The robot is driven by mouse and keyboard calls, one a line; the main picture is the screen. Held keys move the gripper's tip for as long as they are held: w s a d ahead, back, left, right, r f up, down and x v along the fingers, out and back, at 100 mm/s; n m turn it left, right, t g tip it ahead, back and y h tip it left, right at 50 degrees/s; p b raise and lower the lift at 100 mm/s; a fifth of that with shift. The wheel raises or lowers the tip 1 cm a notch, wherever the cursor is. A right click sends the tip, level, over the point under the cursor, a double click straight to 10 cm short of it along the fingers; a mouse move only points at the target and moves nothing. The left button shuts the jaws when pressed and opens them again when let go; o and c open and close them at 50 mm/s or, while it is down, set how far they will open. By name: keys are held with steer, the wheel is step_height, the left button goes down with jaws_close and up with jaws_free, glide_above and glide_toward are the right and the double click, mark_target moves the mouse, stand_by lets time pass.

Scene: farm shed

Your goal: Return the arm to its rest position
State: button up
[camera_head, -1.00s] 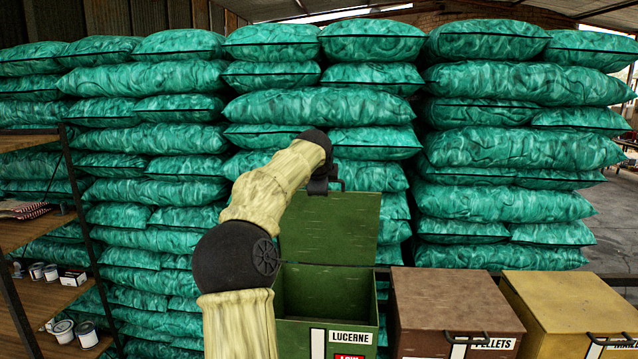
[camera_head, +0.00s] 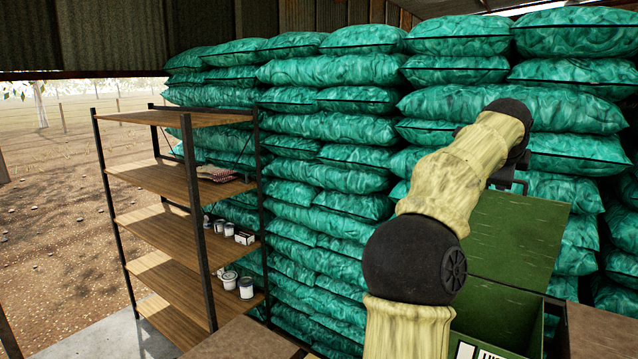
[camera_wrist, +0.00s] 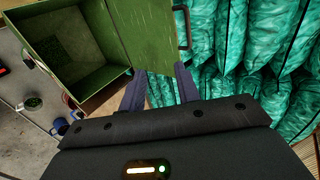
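My arm rises at the right of the head view and bends away toward the back. My gripper (camera_head: 508,182) is a small dark shape at its end, partly hidden by the arm, in front of the raised lid (camera_head: 515,235) of a green bin (camera_head: 497,315). In the wrist view my gripper (camera_wrist: 160,88) has its two fingers apart, with nothing seen held between them. The lid (camera_wrist: 150,35) stands just beyond the fingertips; whether they touch it I cannot tell.
Teal sacks (camera_head: 330,125) are stacked high behind the arm. A wooden shelf unit (camera_head: 170,180) with several tins stands left of centre, with open ground beyond it. A brown box (camera_head: 600,335) is at lower right.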

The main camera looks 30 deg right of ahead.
steer(key=shift+w, duration=0.1)
steer(key=w+a+f+n+y+b, duration=0.2)
steer(key=w+a+f+n, duration=0.3)
steer(key=a+f, duration=0.45)
steer(key=w+a+f+n+t+y+b, duration=0.1)
steer(key=w+a+f+n+y+b, duration=0.25)
steer(key=a+f, duration=0.55)
steer(key=w+a+f+n+y, duration=0.1)
steer(key=w+a+f+n, duration=0.55)
steer(key=f, duration=0.45)
steer(key=s+a+f+n+y+b, duration=0.1)
steer(key=s+a+f+n, duration=0.2)
steer(key=a, duration=0.7)
steer(key=s+a+f+n+g+y+b, duration=0.1)
steer(key=s+a+f+n, duration=0.3)
steer(key=a+f+n, duration=0.4)
steer(key=s+a+f+n+g+y+b, duration=0.1)
steer(key=s+a+f+n, duration=0.3)
steer(key=a+f, duration=0.4)
steer(key=a+n+b, duration=0.1)
steer(key=a, duration=0.4)
steer(key=shift+a+f+n, duration=0.2)
steer(key=shift+f+n, duration=0.2)
steer(key=shift+s+y, duration=0.1)
steer(key=shift+y, duration=0.15)
